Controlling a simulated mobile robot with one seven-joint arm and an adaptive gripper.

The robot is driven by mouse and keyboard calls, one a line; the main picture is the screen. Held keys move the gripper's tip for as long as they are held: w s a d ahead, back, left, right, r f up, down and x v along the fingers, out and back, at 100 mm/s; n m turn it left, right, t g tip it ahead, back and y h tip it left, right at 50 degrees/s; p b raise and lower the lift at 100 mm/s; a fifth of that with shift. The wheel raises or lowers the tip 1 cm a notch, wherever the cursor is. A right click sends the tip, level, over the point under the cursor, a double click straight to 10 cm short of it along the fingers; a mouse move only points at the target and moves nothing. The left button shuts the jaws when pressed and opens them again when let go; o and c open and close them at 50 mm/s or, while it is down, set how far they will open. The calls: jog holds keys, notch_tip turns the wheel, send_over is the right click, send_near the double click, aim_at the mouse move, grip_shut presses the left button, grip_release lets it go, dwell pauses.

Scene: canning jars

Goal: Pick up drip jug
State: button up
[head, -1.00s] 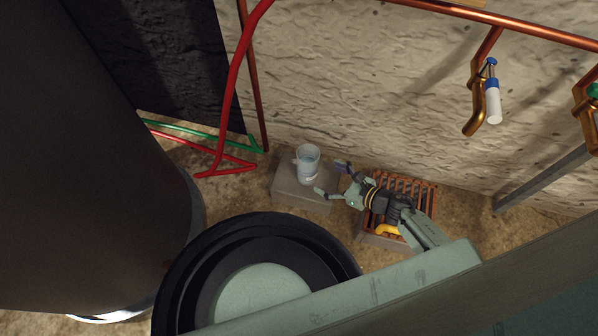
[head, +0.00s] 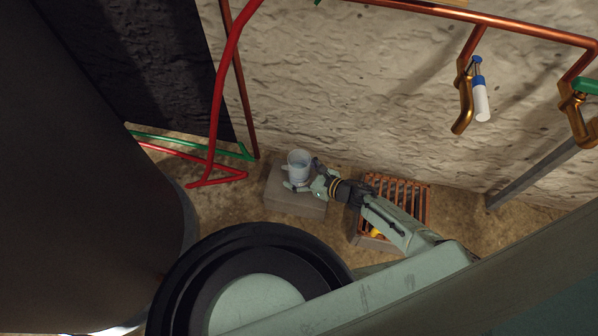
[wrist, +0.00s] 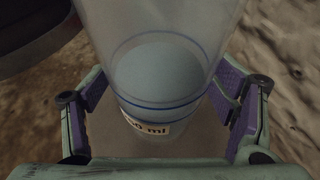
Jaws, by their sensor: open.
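The drip jug (head: 298,165) is a clear, pale cup standing upright on a grey block (head: 296,206) near the wall. In the wrist view the jug (wrist: 160,75) shows blue rings and a label ending in "ml", and fills the middle of the picture. My gripper (head: 304,185) reaches in from the right at the jug's base. In the wrist view my gripper (wrist: 160,108) is open, with a purple-padded finger on each side of the jug. A gap shows beside the left finger; contact on the right cannot be told.
A copper-coloured grate (head: 400,190) lies right of the block, under my arm. Red pipes (head: 222,100) and a green pipe (head: 190,138) run on the left. Taps (head: 466,95) hang from a copper pipe on the wall. A large dark cylinder (head: 90,170) stands at left.

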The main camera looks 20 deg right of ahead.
aim_at(291, 154)
jog(key=c, duration=1.4)
jog(key=shift+r, duration=0.1)
notch_tip(291, 154, up, 10)
jog(key=shift+p, duration=1.15)
jog(key=o, duration=0.7)
jog(key=c, duration=1.1)
jog(key=w+a+r+m+t+h+p, duration=0.1)
jog(key=w+a+r+m+h+p, duration=0.3)
jog(key=a, duration=0.5)
jog(key=w+a+r+m+t+h+p, duration=0.1)
jog(key=w+a+r+m+h+p, duration=0.15)
jog(key=w+a+p, duration=0.55)
jog(key=shift+h, duration=0.35)
jog(key=shift+a+r+b+v, duration=0.1)
jog(key=shift+a+b+v, duration=0.15)
jog(key=shift+v, duration=1)
jog(key=shift+a+r+b+v, duration=0.1)
jog(key=shift+a+b+v, duration=0.1)
jog(key=shift+v, duration=1.05)
jog(key=shift+a+b+v, duration=0.25)
jog(key=shift+v, duration=1)
